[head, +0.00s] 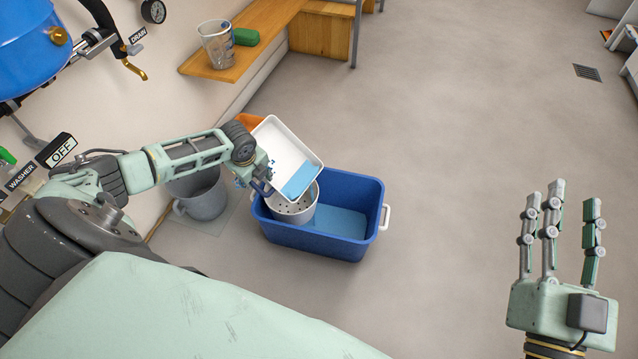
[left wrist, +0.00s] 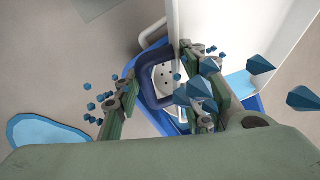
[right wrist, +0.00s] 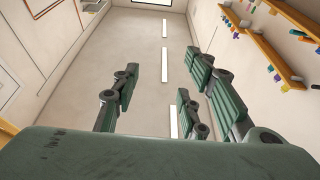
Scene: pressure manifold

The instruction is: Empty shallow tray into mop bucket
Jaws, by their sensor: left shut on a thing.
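The shallow white tray (head: 281,146) is held tilted above the blue mop bucket (head: 375,210), with light blue liquid (head: 298,181) gathered at its lower right edge. My left gripper (head: 264,180) is shut on the tray at its left side; a dark handle (left wrist: 150,78) shows between its fingers in the left wrist view. Small blue drops (left wrist: 90,86) show around the fingers. The mop bucket holds light blue liquid (head: 340,221) and a white perforated basket (head: 294,209), partly hidden by the tray. My right gripper (head: 560,220) is open and empty, far right of the bucket.
A grey bucket (head: 203,201) stands left of the mop bucket, partly behind my left arm. A wooden bench (head: 232,55) carries a clear cup (head: 216,44) and a green block (head: 246,37). A light blue patch (left wrist: 48,135) shows in the left wrist view. Floor at right is clear.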

